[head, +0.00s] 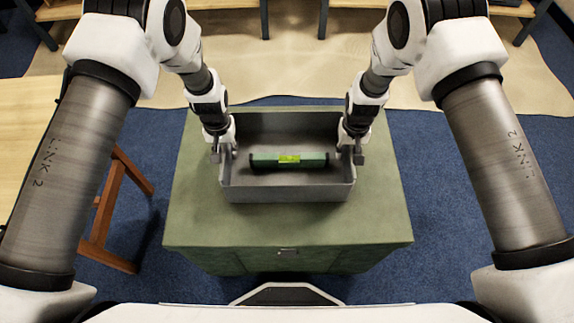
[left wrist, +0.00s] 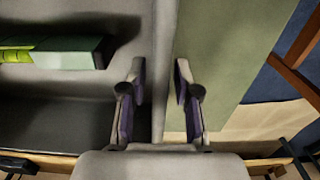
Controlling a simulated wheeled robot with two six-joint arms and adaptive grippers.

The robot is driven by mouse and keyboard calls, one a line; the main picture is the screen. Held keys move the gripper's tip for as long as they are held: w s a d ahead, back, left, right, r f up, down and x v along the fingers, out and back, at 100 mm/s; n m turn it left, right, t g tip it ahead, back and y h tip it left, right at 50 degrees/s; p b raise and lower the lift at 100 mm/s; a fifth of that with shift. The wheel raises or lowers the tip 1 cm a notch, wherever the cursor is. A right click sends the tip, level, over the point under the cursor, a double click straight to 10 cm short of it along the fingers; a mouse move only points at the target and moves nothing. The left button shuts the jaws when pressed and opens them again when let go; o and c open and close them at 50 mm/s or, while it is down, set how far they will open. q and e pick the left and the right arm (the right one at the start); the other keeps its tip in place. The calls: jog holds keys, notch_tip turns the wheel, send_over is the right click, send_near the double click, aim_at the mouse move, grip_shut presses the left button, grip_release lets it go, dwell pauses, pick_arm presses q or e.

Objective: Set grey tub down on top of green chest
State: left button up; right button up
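The grey tub (head: 288,192) is level over the middle of the green chest (head: 200,228) and appears to rest on its top; its underside is hidden. A dark green bar with a bright yellow-green label (head: 289,160) lies inside it. My left gripper (head: 226,153) is at the tub's left wall. In the left wrist view my left gripper (left wrist: 158,95) has its fingers on either side of the tub wall (left wrist: 163,60), with gaps showing. My right gripper (head: 350,154) straddles the right wall, its fingers apart. The chest top also shows in the left wrist view (left wrist: 220,50).
A wooden table (head: 35,120) stands at the left, with a brown wooden frame (head: 105,215) beside the chest. Blue carpet (head: 440,170) and a beige rug (head: 300,75) cover the floor. Wooden furniture (head: 510,10) stands at the back. Chest top is bare around the tub.

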pick_arm(q)
notch_tip(320, 180, up, 10)
jog(key=shift+r, duration=0.25)
pick_arm(e)
jog(key=shift+r, duration=0.1)
notch_tip(320, 180, up, 12)
jog(key=shift+f, duration=0.1)
jog(key=shift+s, duration=0.1)
